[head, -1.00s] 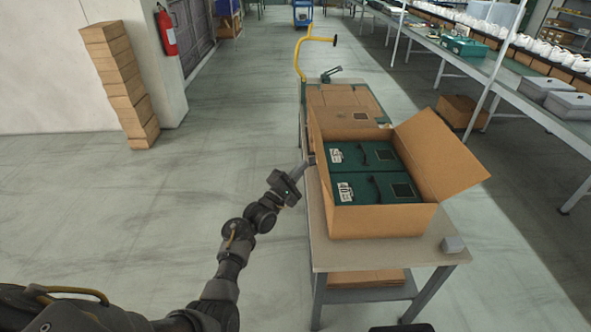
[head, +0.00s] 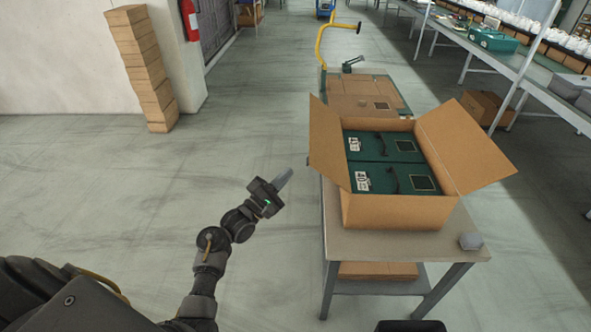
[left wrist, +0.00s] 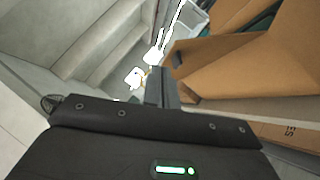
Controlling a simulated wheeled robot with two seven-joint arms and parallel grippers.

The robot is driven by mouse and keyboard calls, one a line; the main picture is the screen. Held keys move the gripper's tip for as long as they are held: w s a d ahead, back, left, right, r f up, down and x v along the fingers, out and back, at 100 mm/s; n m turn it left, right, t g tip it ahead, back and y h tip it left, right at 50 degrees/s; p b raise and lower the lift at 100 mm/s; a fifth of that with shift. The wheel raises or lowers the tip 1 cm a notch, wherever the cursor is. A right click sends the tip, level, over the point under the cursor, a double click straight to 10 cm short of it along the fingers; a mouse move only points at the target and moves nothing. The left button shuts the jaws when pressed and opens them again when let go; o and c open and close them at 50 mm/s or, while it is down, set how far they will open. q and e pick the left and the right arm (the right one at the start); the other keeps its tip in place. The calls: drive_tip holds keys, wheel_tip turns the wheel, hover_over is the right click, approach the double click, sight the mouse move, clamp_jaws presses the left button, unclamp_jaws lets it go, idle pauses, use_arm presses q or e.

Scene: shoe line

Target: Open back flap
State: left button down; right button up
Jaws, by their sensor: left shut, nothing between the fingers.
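An open cardboard box (head: 395,212) sits on a grey table, with two dark green shoe boxes (head: 395,178) inside, each with a white label and a black handle. Its left flap (head: 327,148) stands up and leans outward to the left. Its right flap (head: 466,150) is spread outward to the right. Cardboard also shows at the upper right of the left wrist view (left wrist: 235,60). My left gripper (head: 284,178) is shut and empty, left of the left flap and apart from it in the head view.
A closed carton (head: 365,100) and a yellow bent pole (head: 322,48) stand behind. The floor left of the table is clear.

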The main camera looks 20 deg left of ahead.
use_arm(q)
drive_tip(key=shift+s+a+f, duration=0.1)
drive_tip(key=shift+s+a, duration=0.1)
drive_tip(key=shift+s, duration=0.25)
